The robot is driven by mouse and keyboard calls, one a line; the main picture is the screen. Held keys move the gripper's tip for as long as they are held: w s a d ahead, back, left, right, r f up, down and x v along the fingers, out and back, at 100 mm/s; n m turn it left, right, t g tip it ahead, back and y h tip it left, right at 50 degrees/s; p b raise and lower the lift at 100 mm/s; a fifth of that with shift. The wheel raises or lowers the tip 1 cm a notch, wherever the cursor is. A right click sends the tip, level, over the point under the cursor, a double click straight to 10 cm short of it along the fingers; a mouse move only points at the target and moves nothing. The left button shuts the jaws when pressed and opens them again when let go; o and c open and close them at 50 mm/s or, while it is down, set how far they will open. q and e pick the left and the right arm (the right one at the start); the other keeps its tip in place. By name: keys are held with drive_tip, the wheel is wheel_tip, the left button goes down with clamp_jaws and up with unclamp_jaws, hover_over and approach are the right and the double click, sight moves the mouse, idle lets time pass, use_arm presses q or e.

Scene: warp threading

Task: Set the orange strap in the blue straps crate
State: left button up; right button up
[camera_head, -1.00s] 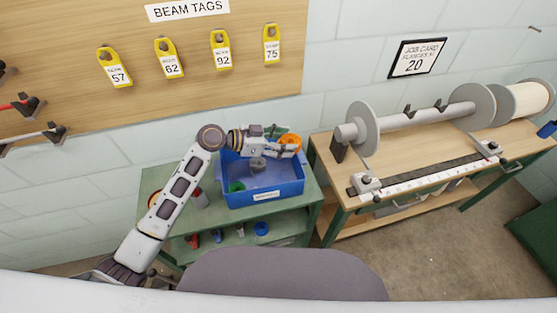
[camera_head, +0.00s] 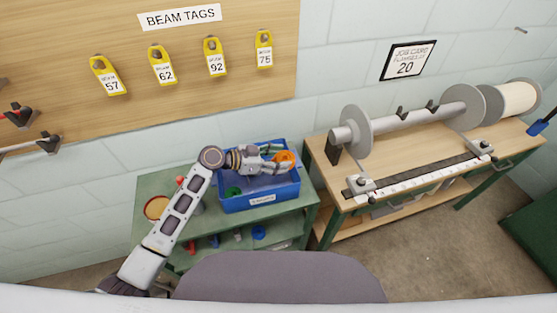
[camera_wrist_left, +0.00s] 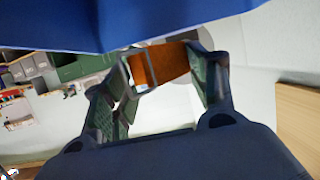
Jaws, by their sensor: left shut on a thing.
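The orange strap (camera_head: 284,158) is rolled up and sits at the tip of my left gripper (camera_head: 278,160), over the right part of the blue straps crate (camera_head: 262,201). In the left wrist view the orange strap (camera_wrist_left: 158,66) is between the two fingers of my left gripper (camera_wrist_left: 155,85), which is shut on it. The blue wall of the crate (camera_wrist_left: 150,22) fills the top of that view. A green roll (camera_head: 233,191) lies inside the crate at the left. My right gripper does not show.
The crate stands on a green shelf unit (camera_head: 296,224) with small items on its lower shelf. A wooden bench (camera_head: 322,163) with a beam and flanges (camera_head: 352,130) stands to the right. A tag board (camera_head: 100,30) hangs on the wall behind.

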use_arm(q)
drive_tip(key=shift+f, duration=0.5)
drive_tip(key=shift+f+b, duration=0.65)
drive_tip(key=shift+b, duration=0.15)
drive_tip(key=o, duration=1.1)
drive_tip(key=shift+c, duration=0.2)
drive_tip(key=shift+r, duration=0.2)
drive_tip(key=shift+r+p, duration=0.6)
drive_tip(key=shift+p, duration=0.4)
drive_tip(key=v, duration=1.2)
drive_tip(key=shift+f, duration=0.15)
